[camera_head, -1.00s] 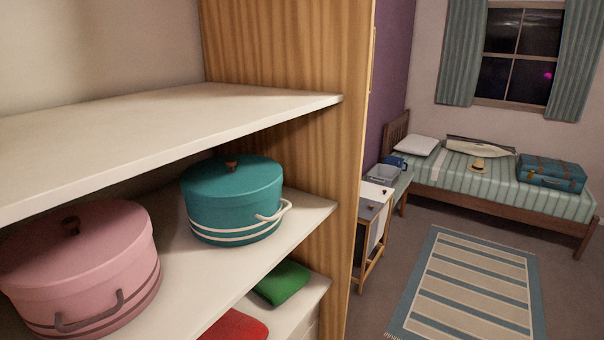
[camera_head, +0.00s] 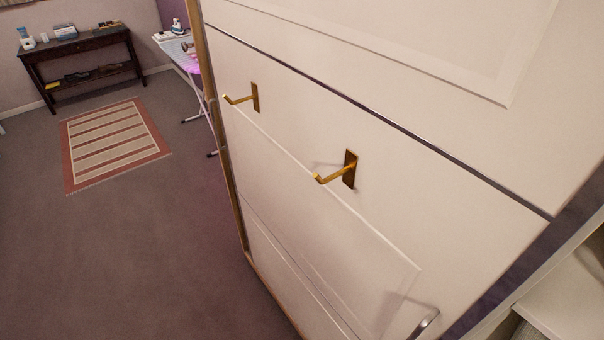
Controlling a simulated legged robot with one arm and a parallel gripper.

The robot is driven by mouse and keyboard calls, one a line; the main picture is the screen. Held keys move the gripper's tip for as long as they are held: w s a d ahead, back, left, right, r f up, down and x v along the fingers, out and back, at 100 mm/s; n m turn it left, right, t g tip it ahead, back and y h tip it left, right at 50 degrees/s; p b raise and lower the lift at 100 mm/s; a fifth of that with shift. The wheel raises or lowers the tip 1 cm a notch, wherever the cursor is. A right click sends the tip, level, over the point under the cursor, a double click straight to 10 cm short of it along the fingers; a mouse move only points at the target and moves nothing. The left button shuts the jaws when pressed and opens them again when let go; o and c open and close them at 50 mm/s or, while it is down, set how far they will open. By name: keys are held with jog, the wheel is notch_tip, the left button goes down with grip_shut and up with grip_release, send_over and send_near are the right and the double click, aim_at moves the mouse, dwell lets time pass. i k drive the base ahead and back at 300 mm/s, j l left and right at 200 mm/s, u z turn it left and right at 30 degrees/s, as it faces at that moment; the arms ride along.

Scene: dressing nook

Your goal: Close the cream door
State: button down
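The cream door (camera_head: 300,215) fills the right and middle of the view, seen at a slant, with raised panel mouldings. Two brass hooks stick out from its face, one farther back (camera_head: 254,97) and one nearer (camera_head: 349,169). A metal handle (camera_head: 427,321) shows at the bottom, near the door's right edge. A dark seam runs across the face, with another cream panel (camera_head: 430,40) above it. A gap shows between the door's right edge and a pale shelf (camera_head: 565,290), so the door appears open. My gripper is not in view.
Carpet at the left is open floor, with a red-bordered striped rug (camera_head: 115,143) on it. A dark console table (camera_head: 80,48) with small things stands by the far wall. An ironing board (camera_head: 183,55) stands beyond the door's far edge.

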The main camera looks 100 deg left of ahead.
aim_at(400, 169)
jog(key=u, duration=3.4)
jog(key=k, duration=0.85)
jog(key=j+z, duration=0.05)
